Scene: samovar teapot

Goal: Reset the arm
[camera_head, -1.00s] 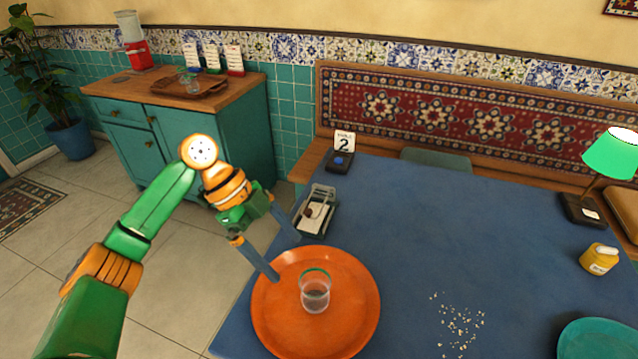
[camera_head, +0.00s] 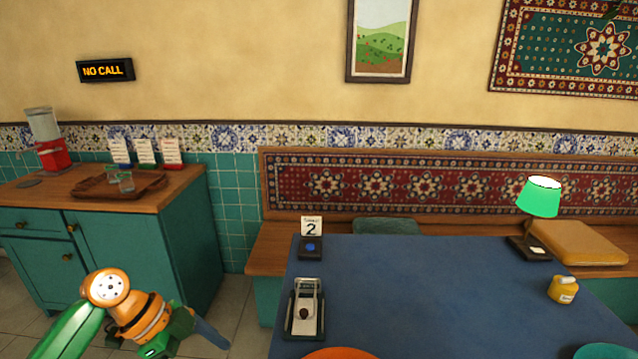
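My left arm comes in from the lower left, and its gripper (camera_head: 205,340) is at the bottom edge, left of the blue table (camera_head: 420,285). One grey-blue finger shows; the rest is cut off by the frame, so I cannot tell how far it is open. Nothing is seen held in the part that shows. My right gripper is not in view.
A teal cabinet (camera_head: 165,250) stands left. A wall display (camera_head: 105,69) reads "NO CALL".

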